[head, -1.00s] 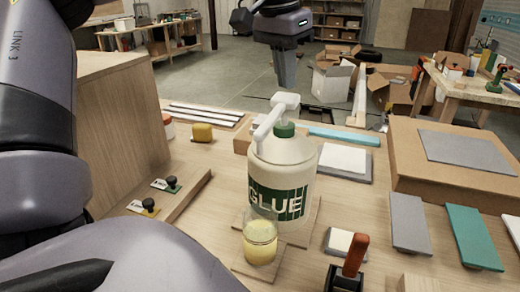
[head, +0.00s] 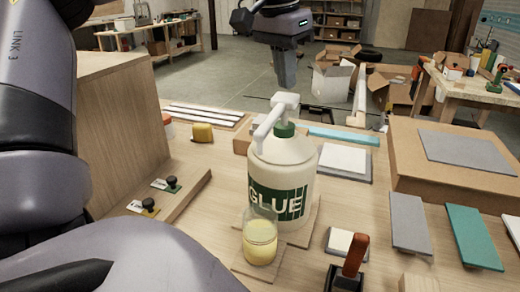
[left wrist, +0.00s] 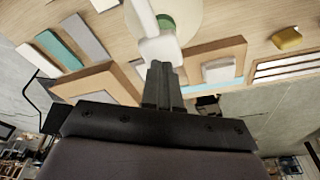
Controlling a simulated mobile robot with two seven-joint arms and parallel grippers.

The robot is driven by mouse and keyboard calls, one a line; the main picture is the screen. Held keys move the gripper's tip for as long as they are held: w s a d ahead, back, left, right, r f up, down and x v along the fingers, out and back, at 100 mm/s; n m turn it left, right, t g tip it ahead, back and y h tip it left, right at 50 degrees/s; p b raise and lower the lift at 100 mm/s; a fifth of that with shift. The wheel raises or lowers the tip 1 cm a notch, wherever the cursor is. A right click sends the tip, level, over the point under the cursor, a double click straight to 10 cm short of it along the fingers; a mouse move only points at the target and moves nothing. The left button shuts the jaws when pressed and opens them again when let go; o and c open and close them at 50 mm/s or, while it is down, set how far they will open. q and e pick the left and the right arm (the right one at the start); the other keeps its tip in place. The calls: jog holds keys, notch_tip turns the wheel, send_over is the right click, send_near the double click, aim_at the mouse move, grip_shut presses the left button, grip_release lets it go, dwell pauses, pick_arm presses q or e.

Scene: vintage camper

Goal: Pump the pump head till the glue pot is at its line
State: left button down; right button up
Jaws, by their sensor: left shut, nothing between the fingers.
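The white glue bottle (head: 283,165) with a green GLUE label stands upright on a thin wooden board. Its white pump head (head: 283,104), above a green collar, has a spout slanting down to the front left. The glue pot (head: 260,240), a small clear glass with yellow glue, stands in front of the bottle; I cannot tell its level against a line. My left gripper (head: 287,88) is shut and empty, fingers pointing down just behind and above the pump head. In the left wrist view the shut fingertips (left wrist: 159,65) overlap the pump head's end (left wrist: 160,48); contact is unclear. My right gripper is not in view.
A raised wooden box (head: 400,165) with a grey sheet stands at right. Grey and teal panels (head: 470,237) lie before it. An orange-handled tool (head: 355,255) stands at the front. A tall wooden panel (head: 125,130) and black-knobbed switches (head: 172,183) are at left.

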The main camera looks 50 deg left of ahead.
aim_at(285, 96)
pick_arm(q)
jog(key=shift+f, duration=0.2)
jog(key=shift+f+b, duration=0.45)
jog(key=shift+f, duration=1.7)
jog(key=shift+r, duration=0.1)
jog(key=shift+r+p, duration=0.85)
jog(key=shift+r, duration=0.45)
notch_tip(285, 96, up, 8)
jog(key=shift+f, duration=0.25)
